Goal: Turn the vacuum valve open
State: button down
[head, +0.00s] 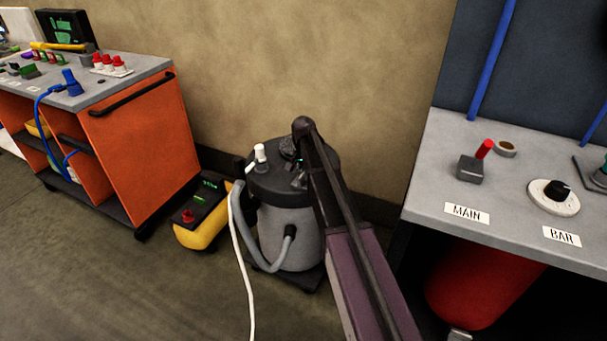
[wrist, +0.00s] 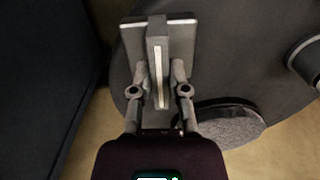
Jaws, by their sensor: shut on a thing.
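The vacuum (head: 285,215) is a grey drum with a dark lid, standing on the floor by the wall. In the wrist view, a grey upright valve handle (wrist: 157,28) with a pale stripe stands on a rectangular plate (wrist: 184,40) over the dark lid (wrist: 220,70). My gripper (wrist: 160,78) is shut on this handle, one finger on each side. The handle lies roughly lengthwise in the wrist picture. In the head view my gripper (head: 299,180) is small and partly hidden by my arm, which also covers part of the lid.
A white-capped fitting (head: 260,153) stands on the lid's left. A grey hose (head: 249,245) loops in front of the drum. A yellow-and-black box (head: 202,212) and an orange cart (head: 140,140) stand left. A bench (head: 425,200) with a red-handled lever (head: 485,149) stands right.

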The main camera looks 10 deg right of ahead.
jog(key=shift+s, duration=0.1)
dwell(0.4)
jog(key=c, duration=0.6)
grip_release()
jog(key=shift+m, duration=0.3)
